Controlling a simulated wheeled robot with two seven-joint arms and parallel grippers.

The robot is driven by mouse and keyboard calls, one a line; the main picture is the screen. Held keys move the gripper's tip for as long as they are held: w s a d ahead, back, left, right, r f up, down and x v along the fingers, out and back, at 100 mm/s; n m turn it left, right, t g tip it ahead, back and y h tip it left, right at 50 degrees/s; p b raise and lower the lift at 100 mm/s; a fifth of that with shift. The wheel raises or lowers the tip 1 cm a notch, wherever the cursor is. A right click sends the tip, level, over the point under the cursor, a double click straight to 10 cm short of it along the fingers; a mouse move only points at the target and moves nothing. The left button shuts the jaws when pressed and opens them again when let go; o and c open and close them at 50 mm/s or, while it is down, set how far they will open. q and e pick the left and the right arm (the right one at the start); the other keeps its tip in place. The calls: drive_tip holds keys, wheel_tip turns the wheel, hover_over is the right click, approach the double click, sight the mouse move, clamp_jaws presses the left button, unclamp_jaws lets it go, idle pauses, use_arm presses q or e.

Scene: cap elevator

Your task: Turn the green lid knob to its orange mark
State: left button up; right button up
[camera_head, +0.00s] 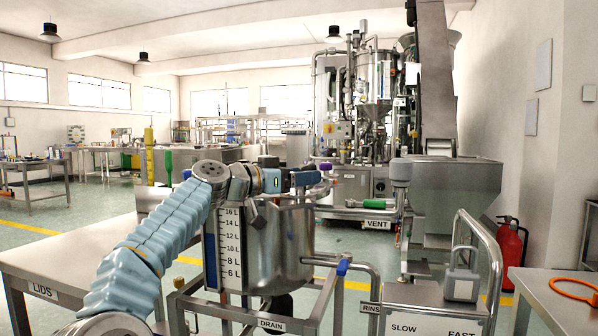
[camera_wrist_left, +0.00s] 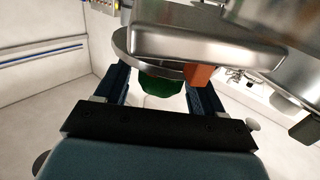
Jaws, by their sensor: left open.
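My left gripper (camera_head: 289,181) is open at the upper part of the steel tank (camera_head: 285,245) in the head view. In the left wrist view, its two dark blue fingers (camera_wrist_left: 158,88) stand on either side of the green knob (camera_wrist_left: 160,86). The knob sits under a round metal plate, and its far part is hidden. I cannot tell whether either finger touches it. An orange block (camera_wrist_left: 200,76), likely the orange mark, shows beside the right finger. The knob is hidden behind the gripper in the head view. My right gripper is not in view.
A table labelled LIDS (camera_head: 100,255) stands left of the tank. A green-handled VENT valve (camera_head: 373,204) and a steel hopper (camera_head: 455,190) are to the right.

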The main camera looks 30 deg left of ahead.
use_arm(q)
drive_tip(key=c, duration=1)
drive_tip(key=shift+o, duration=0.2)
drive_tip(key=shift+r+m+g+h+p, duration=0.15)
drive_tip(key=shift+m+g+h+p, duration=0.15)
drive_tip(key=shift+m+h+p, duration=0.15)
drive_tip(key=m+g+h+p, duration=0.1)
drive_tip(key=h+p, duration=0.1)
drive_tip(key=m+g+h+p, duration=0.1)
drive_tip(key=m+h+p, duration=0.1)
drive_tip(key=shift+a+r+g, duration=0.1)
drive_tip(key=shift+r+g, duration=0.05)
drive_tip(key=shift+g, duration=0.15)
drive_tip(key=shift+f+m+g+h, duration=0.2)
drive_tip(key=shift+m+g+h, duration=0.05)
drive_tip(key=shift+g+h, duration=0.1)
drive_tip(key=o, duration=1)
drive_tip(key=shift+f, duration=0.1)
drive_tip(key=shift+c, duration=0.2)
